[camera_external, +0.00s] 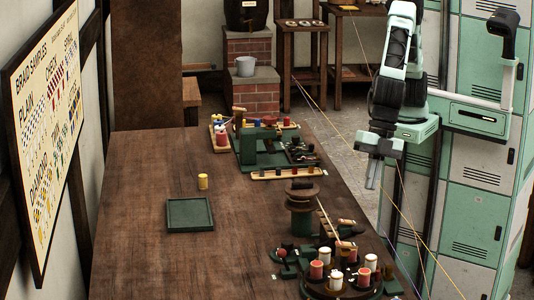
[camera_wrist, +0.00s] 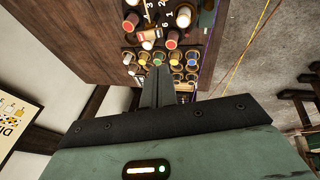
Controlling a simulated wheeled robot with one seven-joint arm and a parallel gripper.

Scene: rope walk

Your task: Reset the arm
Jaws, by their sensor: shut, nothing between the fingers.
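My gripper (camera_external: 373,176) hangs off the right side of the long table in the external view, pointing down and apart from everything on the table. In the wrist view my gripper (camera_wrist: 161,72) has its two fingers together, with nothing between them. My arm folds down from the upper right in the external view.
The wooden table (camera_external: 140,225) bears a green tray (camera_external: 190,214), a yellow spool (camera_external: 203,182), a braiding machine (camera_external: 260,146) and a round stand with several bobbins (camera_external: 340,283). Thin cords (camera_external: 320,108) cross beside my arm. The table's left side is mostly clear.

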